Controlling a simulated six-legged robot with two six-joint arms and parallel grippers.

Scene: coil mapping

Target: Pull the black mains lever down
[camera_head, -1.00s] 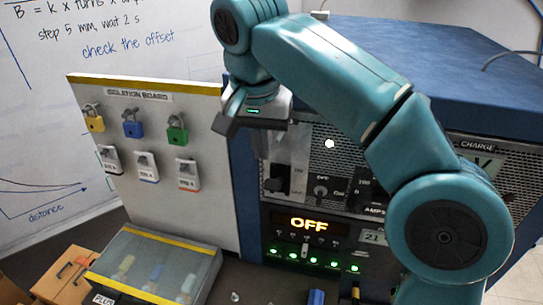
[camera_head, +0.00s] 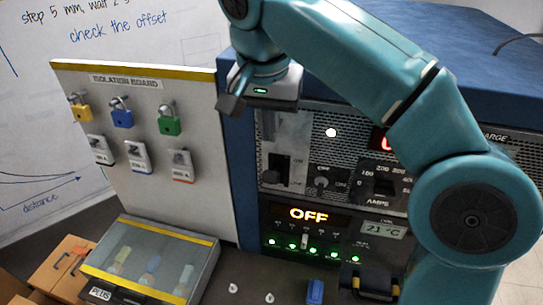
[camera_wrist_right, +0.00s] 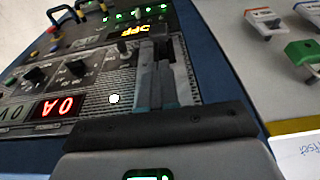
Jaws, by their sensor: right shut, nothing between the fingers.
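The black mains lever (camera_head: 275,170) is on a light grey plate at the left of the power cabinet's front. Its black handle is near the plate's lower end in the head view. It also shows as a dark handle in the right wrist view (camera_wrist_right: 162,50), partly hard to make out. My right gripper (camera_head: 232,104) is shut and empty. My left gripper is not in view.
The isolation board (camera_head: 200,110) with padlocks and tags stands left of the cabinet. An orange OFF display (camera_head: 309,213) sits below the lever, above green lights. A clear-lidded box (camera_head: 150,262) stands at lower left. A small blue object (camera_head: 315,292) lies in front.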

